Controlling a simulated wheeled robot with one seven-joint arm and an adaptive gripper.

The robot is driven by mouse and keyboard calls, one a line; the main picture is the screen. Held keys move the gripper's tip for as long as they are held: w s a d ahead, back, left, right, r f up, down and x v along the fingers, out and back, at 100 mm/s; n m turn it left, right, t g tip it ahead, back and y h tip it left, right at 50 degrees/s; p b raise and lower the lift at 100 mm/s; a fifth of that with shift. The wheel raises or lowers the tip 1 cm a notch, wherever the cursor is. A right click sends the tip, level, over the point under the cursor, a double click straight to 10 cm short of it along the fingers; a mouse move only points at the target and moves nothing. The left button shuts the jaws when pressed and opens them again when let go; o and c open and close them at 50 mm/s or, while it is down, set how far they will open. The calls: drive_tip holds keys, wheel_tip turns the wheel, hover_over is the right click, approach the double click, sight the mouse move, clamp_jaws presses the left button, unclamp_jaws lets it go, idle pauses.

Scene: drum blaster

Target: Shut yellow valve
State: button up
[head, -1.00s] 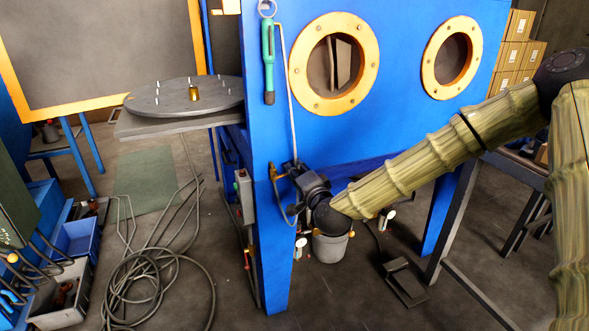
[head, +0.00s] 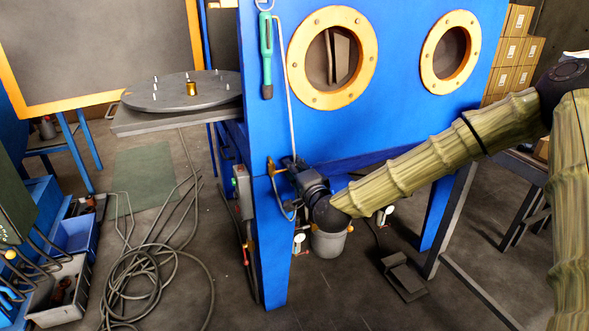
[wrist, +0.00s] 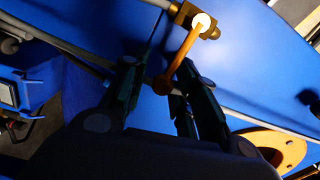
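The yellow valve is a brass fitting (wrist: 197,20) on the blue cabinet wall, with an orange-yellow lever (wrist: 180,55) hanging down and left to a rounded end. In the head view, the brass valve (head: 273,168) shows at the cabinet's lower left corner. My gripper (wrist: 158,66) is open, with dark fingers on either side of the lever's lower end in the wrist view. I cannot tell whether a finger touches the lever. In the head view, my gripper (head: 300,172) is small and dark beside the valve, its fingertips hard to make out.
The blue cabinet (head: 400,125) has two orange-ringed windows. A thin pipe runs up from the valve area beside a hanging green tool (head: 266,55). A grey bucket (head: 329,242) stands below my wrist. Coiled hoses (head: 150,275) lie on the floor at left. A pedal (head: 403,277) lies at right.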

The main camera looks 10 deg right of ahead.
drive_tip(key=shift+o, duration=0.2)
drive_tip(key=s+d, duration=0.2)
drive_tip(key=s, duration=0.9)
drive_tip(key=shift+s+d+r, duration=0.15)
drive_tip(key=shift+s+r, duration=0.15)
drive_tip(key=shift+s, duration=0.05)
drive_tip(key=s+a+f+n+g, duration=0.1)
drive_tip(key=s+f+n+g, duration=0.3)
drive_tip(key=f, duration=0.6)
drive_tip(key=s+a+f+n+g, duration=0.1)
drive_tip(key=s+a+f+g, duration=0.1)
drive_tip(key=s+f, duration=0.55)
drive_tip(key=s+a+f+n+g, duration=0.1)
drive_tip(key=s+f+n+g, duration=0.15)
drive_tip(key=f, duration=0.85)
drive_tip(key=s+d+f+n+g+h, duration=0.1)
drive_tip(key=s+d+f+n+g, duration=0.15)
drive_tip(key=s+f, duration=0.45)
drive_tip(key=s+d+f+n+g+h, duration=0.1)
drive_tip(key=s+d+f+g, duration=0.25)
drive_tip(key=s, duration=0.75)
drive_tip(key=s+d+f+n+g+h, duration=0.1)
drive_tip(key=s+d+f+n+g, duration=0.15)
drive_tip(key=s+f, duration=0.45)
wheel_tip(320, 180, up, 30)
drive_tip(key=s+p, duration=0.1)
drive_tip(key=p, duration=2.8)
drive_tip(key=shift+s+d+r, duration=0.15)
drive_tip(key=shift+d, duration=0.05)
